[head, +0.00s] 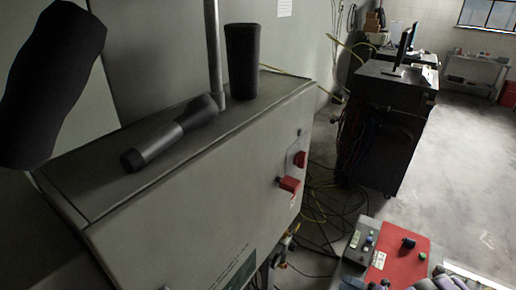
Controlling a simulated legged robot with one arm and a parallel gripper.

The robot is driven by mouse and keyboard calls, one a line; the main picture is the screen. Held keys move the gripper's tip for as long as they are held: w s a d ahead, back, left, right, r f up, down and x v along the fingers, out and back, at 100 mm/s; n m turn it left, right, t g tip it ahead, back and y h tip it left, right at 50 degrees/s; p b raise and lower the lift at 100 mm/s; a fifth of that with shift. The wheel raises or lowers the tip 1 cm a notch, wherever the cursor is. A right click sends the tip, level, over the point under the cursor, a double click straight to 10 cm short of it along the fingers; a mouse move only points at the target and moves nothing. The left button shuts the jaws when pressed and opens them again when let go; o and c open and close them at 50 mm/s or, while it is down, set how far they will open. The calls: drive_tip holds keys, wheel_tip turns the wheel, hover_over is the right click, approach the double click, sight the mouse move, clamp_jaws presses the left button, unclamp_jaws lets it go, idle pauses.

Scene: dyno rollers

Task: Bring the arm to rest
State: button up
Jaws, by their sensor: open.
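My gripper does not show in the head view; its jaws cannot be seen. A dark rounded shape fills the upper left corner and hides part of the wall and cabinet behind it; I cannot tell for sure what it is. A dark flashlight-like object (170,133) lies on top of a grey metal cabinet (200,200). A dark upright cylinder (242,62) stands on the same cabinet, near its back edge.
The cabinet's right face has red switches (289,185). Loose cables (325,205) lie on the floor beside it. A red and grey control box (385,255) is at lower right. A dark equipment cart (390,125) stands farther back. The concrete floor (460,180) at right is open.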

drive_tip(key=w+a+r+n+g+y, duration=0.25)
drive_tip(key=a+r+n+g, duration=0.45)
drive_tip(key=a+r+n, duration=0.75)
drive_tip(key=s+a+r+n+g+h, duration=0.4)
drive_tip(key=s+a+r+n+g, duration=0.4)
drive_tip(key=r, duration=0.4)
drive_tip(key=s+a+r+n+h, duration=0.1)
drive_tip(key=s+r+n+h, duration=0.15)
drive_tip(key=s+n, duration=0.3)
drive_tip(key=s+a+r+n+h, duration=0.1)
drive_tip(key=s+r+n+h, duration=0.1)
drive_tip(key=s+n+h, duration=0.3)
drive_tip(key=s+d+r+n+t+h, duration=0.1)
drive_tip(key=s+d+n+h, duration=0.2)
drive_tip(key=s, duration=0.4)
drive_tip(key=s+d+n+t+h, duration=0.2)
drive_tip(key=s+d+n+h, duration=0.1)
drive_tip(key=s+d+n, duration=0.2)
drive_tip(key=shift+s+r+n, duration=0.35)
drive_tip(key=shift+s+n, duration=0.45)
drive_tip(key=shift+s, duration=0.15)
